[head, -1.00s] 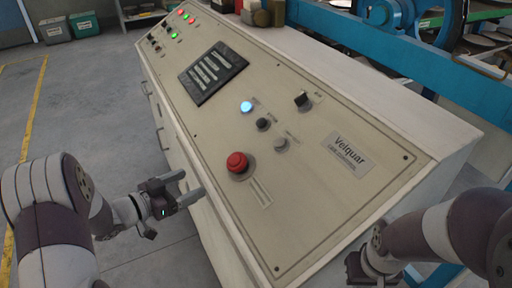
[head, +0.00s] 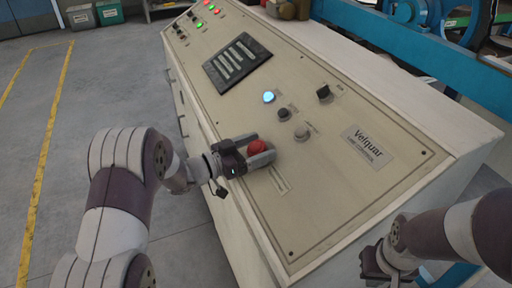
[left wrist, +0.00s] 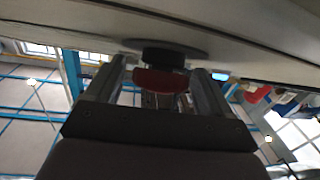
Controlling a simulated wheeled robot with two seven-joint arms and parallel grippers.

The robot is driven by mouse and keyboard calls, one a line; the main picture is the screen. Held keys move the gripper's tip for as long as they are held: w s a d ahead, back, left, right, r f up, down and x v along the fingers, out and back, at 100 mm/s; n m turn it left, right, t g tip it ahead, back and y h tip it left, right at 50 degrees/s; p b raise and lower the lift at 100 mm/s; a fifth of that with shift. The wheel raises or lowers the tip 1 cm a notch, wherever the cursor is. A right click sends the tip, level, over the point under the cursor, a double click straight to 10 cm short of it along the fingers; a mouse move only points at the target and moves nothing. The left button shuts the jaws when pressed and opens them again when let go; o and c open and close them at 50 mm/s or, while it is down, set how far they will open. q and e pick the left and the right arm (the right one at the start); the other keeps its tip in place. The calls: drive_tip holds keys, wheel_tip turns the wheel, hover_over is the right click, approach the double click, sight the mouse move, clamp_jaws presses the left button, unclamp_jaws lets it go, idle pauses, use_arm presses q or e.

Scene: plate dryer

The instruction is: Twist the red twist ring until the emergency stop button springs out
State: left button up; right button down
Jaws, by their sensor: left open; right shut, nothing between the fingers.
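The red emergency stop button (head: 257,146) sits on the sloping beige panel. Its twist ring cannot be told apart from the red cap at this size. My left gripper (head: 263,147) is open, with one finger on each side of the button. In the left wrist view the red cap (left wrist: 160,81) on its dark collar (left wrist: 172,56) lies between the two fingers (left wrist: 160,82), with a gap showing on both sides. My right gripper (head: 374,264) is shut and empty, low at the right beside the console, away from the button.
A blue lit button (head: 269,97), a black knob (head: 284,114), a grey knob (head: 302,133) and a black selector switch (head: 324,92) are close by on the panel. A slotted black plate (head: 237,62) lies farther up. Blue machinery (head: 400,50) stands behind the console.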

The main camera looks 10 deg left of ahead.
use_arm(q)
drive_tip(key=shift+s, duration=0.1)
drive_tip(key=shift+c, duration=0.7)
drive_tip(key=c, duration=0.8)
drive_tip(key=shift+c, duration=0.2)
drive_tip(key=shift+a+m+g, duration=0.1)
drive_tip(key=shift+m+g, duration=0.2)
drive_tip(key=shift+m, duration=0.1)
drive_tip(key=m+g+h, duration=0.2)
drive_tip(key=m, duration=0.1)
drive_tip(key=shift+m+g, duration=0.3)
drive_tip(key=shift+g, duration=0.1)
drive_tip(key=shift+m+g+h+b, duration=0.4)
drive_tip(key=shift+m+g+h, duration=0.3)
drive_tip(key=shift+m+g, duration=2)
